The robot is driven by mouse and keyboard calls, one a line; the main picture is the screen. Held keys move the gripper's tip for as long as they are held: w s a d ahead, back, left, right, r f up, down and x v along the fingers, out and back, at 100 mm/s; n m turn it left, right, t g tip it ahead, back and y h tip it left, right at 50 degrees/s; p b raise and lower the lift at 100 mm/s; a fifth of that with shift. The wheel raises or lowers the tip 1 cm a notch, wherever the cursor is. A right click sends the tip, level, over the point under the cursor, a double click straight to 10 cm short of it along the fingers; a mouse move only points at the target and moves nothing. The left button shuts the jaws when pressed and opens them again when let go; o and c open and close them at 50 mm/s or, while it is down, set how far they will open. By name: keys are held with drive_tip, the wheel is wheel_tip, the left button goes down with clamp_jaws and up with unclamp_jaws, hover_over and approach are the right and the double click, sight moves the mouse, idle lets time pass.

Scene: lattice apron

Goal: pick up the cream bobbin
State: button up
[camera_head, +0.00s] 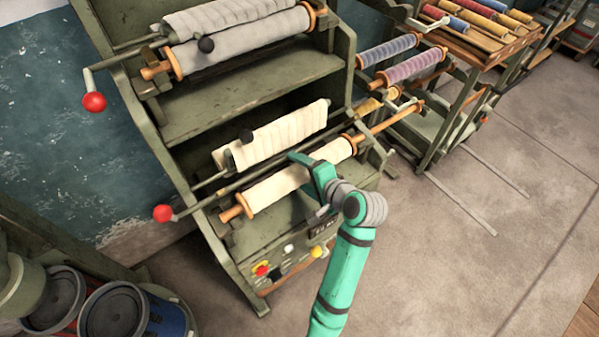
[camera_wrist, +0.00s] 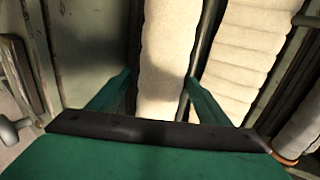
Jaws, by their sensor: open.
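The cream bobbin (camera_head: 275,189) is a smooth cream roll with wooden end flanges, lying on the lower front of the green machine. My gripper (camera_head: 306,182) is at its right part, with the teal arm reaching up from below. In the wrist view my gripper (camera_wrist: 158,78) is open, and the cream bobbin (camera_wrist: 168,50) runs lengthwise between its two teal fingers. I cannot tell whether the fingers touch it. The part of the bobbin under the gripper body is hidden.
A ribbed cream roll (camera_head: 285,134) lies just behind and above; it is also right of the fingers in the wrist view (camera_wrist: 245,50). A red-knobbed lever (camera_head: 163,213) sticks out left. Grey rolls (camera_head: 240,43) sit higher. A rack with coloured spools (camera_head: 475,22) stands right.

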drive_tip(key=c, duration=1.5)
drive_tip(key=shift+r, duration=0.15)
drive_tip(key=shift+r, duration=0.3)
wheel_tip(320, 180, up, 3)
drive_tip(key=shift+w+f, duration=0.1)
drive_tip(key=shift+f, duration=0.1)
drive_tip(key=v, duration=0.5)
drive_tip(key=a+v, duration=0.1)
drive_tip(key=v, duration=0.5)
drive_tip(key=a+r+v, duration=0.1)
drive_tip(key=v, duration=0.4)
drive_tip(key=shift+s+d+r, duration=0.1)
drive_tip(key=shift+s+r, duration=0.2)
drive_tip(key=shift+s, duration=0.35)
